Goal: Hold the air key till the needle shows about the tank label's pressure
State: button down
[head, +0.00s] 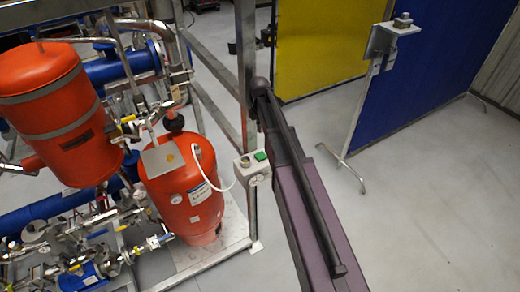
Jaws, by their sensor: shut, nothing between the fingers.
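A red tank (185,215) stands upright on the skid, with a white label (200,193) on its side; the print is too small to read. A small round dial (176,198) sits on the tank to the left of the label. A white hose runs from the tank top to a small grey box (250,170) beside the frame post. The box carries a green key (260,155) and a small round fitting that may be the gauge (245,161); no needle can be made out. My purple arm reaches up just right of the box. My gripper cannot be made out.
A second red tank (55,110) hangs higher at the left, above blue and steel pipework with several valves. A grey metal frame post (246,60) rises behind the box. A yellow panel (325,45), blue screens and a thin stand (365,90) are beyond. The floor (430,220) at right is clear.

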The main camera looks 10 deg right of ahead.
aim_at(260, 157)
jog(key=shift+f, duration=0.15)
notch_tip(260, 157, down, 14)
jog(key=b, duration=1.4)
jog(key=shift+r, duration=0.2)
jog(key=shift+f, duration=0.1)
jog(key=shift+f+b, duration=0.45)
jog(key=shift+b, duration=0.05)
jog(key=shift+f+b, duration=0.25)
jog(key=shift+b, duration=0.05)
jog(key=shift+s+f, duration=0.15)
jog(key=shift+s, duration=0.15)
jog(key=shift+s+b, duration=0.1)
jog(key=shift+b, duration=0.2)
dwell(4.1)
